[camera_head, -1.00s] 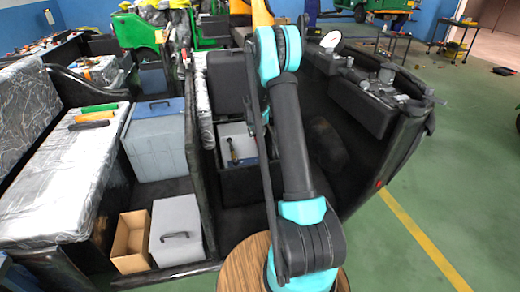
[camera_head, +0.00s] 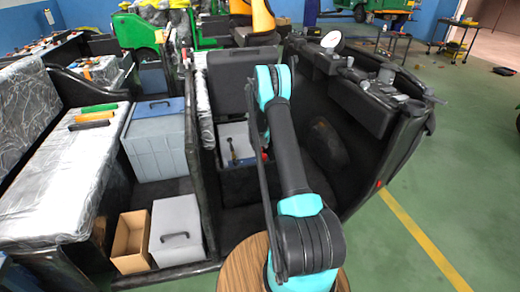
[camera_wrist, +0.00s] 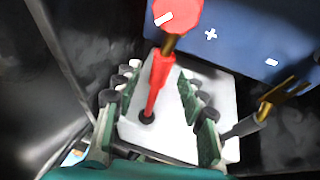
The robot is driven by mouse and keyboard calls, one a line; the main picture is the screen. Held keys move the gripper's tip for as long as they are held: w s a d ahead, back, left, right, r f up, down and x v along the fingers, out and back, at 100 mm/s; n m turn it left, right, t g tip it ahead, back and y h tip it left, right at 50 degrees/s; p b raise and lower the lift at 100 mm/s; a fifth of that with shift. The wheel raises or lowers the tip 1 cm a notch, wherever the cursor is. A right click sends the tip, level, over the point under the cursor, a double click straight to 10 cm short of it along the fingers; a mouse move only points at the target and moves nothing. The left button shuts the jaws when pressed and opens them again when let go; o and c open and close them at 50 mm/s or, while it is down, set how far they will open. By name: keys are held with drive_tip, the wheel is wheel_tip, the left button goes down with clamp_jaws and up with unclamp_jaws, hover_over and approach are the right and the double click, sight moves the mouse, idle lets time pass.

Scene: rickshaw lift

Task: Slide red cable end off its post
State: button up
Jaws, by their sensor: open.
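In the wrist view, the red cable end (camera_wrist: 157,84) is a red sleeve with a brass lug at the top and a black lower end. The lug meets a red cap (camera_wrist: 178,13) at the "+" mark on the blue battery top (camera_wrist: 235,30). My gripper (camera_wrist: 160,76) is open, with one green finger on each side of the red sleeve; contact is not visible. A bit of red shows beside my arm in the head view (camera_head: 264,155). The post under the cap is hidden, and my gripper is mostly hidden behind my arm there.
A dark cable end with a brass lug (camera_wrist: 285,97) lies to the right in the wrist view. Dark compartment walls (camera_head: 208,185) close in around the battery. A grey box (camera_head: 175,230) and an open cardboard box (camera_head: 131,240) stand to the left.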

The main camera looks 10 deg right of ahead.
drive_tip(key=shift+w+d+f, duration=0.1)
drive_tip(key=shift+w+f, duration=0.05)
drive_tip(key=shift+f, duration=0.25)
clamp_jaws()
